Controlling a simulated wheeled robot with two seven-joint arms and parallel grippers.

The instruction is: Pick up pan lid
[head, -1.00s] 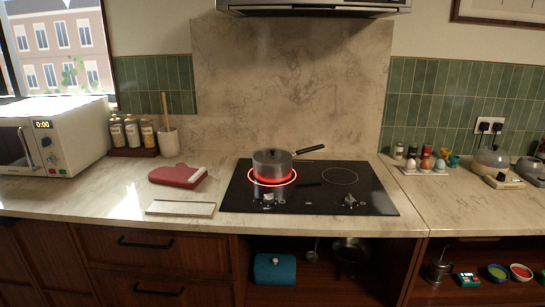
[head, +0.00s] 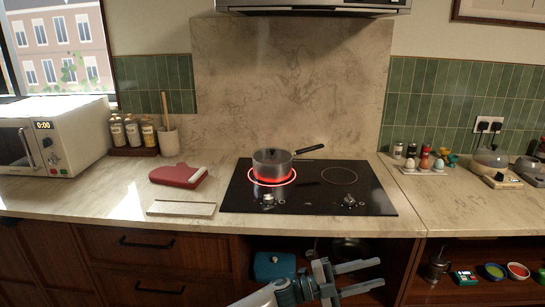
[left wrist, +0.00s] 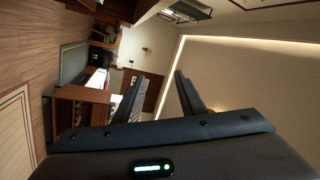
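A grey metal pan (head: 272,164) with a dark handle pointing right sits on the glowing red ring of the black cooktop (head: 225,205). Its top looks grey and flat; I cannot tell whether that is a lid or the pan's inside. No separate pan lid stands out clearly. My left gripper (head: 381,273) is low in front of the counter, at the open shelf below the cooktop, fingers pointing right. In the left wrist view, its fingers (left wrist: 159,74) are apart with nothing between them. My right gripper is not in view.
A red oven mitt (head: 178,175) and a pale tray (head: 180,208) lie left of the cooktop. The counter edge is above my left gripper. A teal box (head: 273,265) stands on the lower shelf beside it. A microwave (head: 55,135) stands at the far left.

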